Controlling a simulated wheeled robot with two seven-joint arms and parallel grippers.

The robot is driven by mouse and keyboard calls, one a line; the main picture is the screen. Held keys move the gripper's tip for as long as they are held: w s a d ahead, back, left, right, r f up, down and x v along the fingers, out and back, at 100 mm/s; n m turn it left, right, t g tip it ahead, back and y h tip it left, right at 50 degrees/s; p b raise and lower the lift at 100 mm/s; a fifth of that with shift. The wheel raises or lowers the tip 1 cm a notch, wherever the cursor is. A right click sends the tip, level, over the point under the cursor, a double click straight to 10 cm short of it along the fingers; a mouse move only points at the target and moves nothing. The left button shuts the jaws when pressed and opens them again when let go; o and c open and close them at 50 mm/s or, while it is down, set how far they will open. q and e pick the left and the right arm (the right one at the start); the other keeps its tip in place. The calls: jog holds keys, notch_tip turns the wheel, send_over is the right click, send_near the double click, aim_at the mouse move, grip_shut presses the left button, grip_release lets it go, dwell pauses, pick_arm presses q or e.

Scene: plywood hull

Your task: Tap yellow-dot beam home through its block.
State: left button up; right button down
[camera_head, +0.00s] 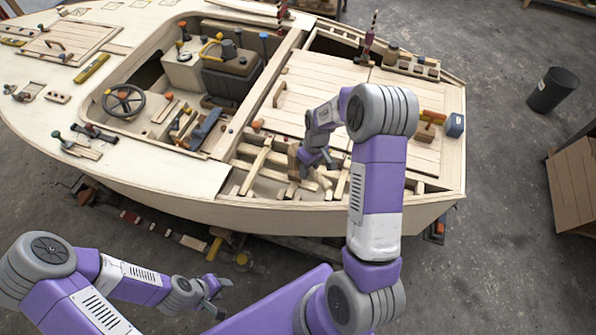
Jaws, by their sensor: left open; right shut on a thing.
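Pale wooden beams (257,165) lie across the open bay near the hull's near side, some running through small blocks. The yellow dot is too small to make out, so I cannot tell which beam is the yellow-dot one. My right gripper (312,165) is over this bay, shut on a brown wooden piece (293,160) that stands at the beams. The fingers hide part of it, and I cannot tell whether it touches a beam. My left gripper (216,294) is open and empty, low outside the hull at the bottom of the view.
The plywood hull (150,165) fills the upper left, with a steering wheel (123,101) and black seat (230,75). A red-orange tool (432,117) and blue item (455,125) are on the right deck. A dark bin (553,90) stands on open floor.

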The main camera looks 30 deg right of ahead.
dwell(0.3)
notch_tip(320, 180, down, 5)
jog(key=b, duration=0.4)
notch_tip(320, 180, up, 5)
jog(key=p, duration=0.4)
jog(key=shift+r, duration=0.2)
jog(key=shift+f, duration=0.1)
jog(key=shift+w+f+b, duration=0.1)
jog(key=shift+f+b, duration=0.3)
jog(key=shift+b, duration=0.05)
